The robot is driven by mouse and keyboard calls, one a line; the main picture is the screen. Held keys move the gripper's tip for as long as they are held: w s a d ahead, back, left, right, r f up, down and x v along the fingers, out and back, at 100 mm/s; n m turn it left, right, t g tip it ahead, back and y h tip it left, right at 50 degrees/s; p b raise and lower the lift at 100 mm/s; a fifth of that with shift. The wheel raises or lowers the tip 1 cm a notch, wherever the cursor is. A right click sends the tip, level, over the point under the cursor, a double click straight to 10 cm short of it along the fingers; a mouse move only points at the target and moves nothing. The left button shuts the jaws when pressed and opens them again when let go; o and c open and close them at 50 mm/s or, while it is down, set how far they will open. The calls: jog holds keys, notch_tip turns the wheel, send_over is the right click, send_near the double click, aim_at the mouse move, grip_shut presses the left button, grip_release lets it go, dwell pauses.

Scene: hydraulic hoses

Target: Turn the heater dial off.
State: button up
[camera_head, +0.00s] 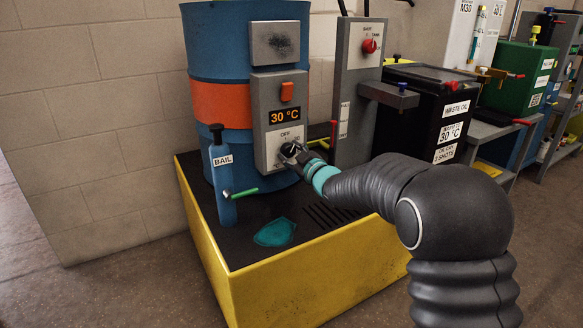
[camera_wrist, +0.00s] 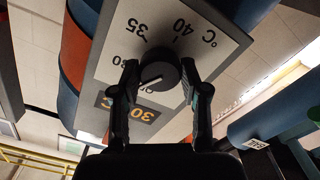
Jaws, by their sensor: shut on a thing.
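The heater dial (camera_wrist: 160,73) is a round black knob on a light grey plate. The heater panel (camera_head: 278,122) is on the blue drum with an orange band. Its display (camera_head: 285,115) reads 30 °C. My gripper (camera_head: 291,153) is at the dial. In the wrist view, my gripper (camera_wrist: 159,70) has one finger on each side of the dial, shut on it. That view is turned over. The dial's white mark slants to the lower left, towards the side of the partly hidden OFF label. Marks 35 and 40 are on the far side.
The drum (camera_head: 222,50) stands on a yellow spill pallet (camera_head: 285,275) with a dark top. A blue BAIL cylinder (camera_head: 222,180) with a green handle stands left of the panel. A grey post (camera_head: 355,110) with a red knob and a black WASTE OIL tank (camera_head: 425,110) stand right.

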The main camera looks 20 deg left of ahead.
jog(key=n+b, duration=0.2)
jog(key=shift+f+n, duration=0.1)
jog(key=shift+n, duration=2)
jog(key=o, duration=1.1)
jog(key=shift+a, duration=0.1)
jog(key=shift+o, duration=0.2)
jog(key=v, duration=1.2)
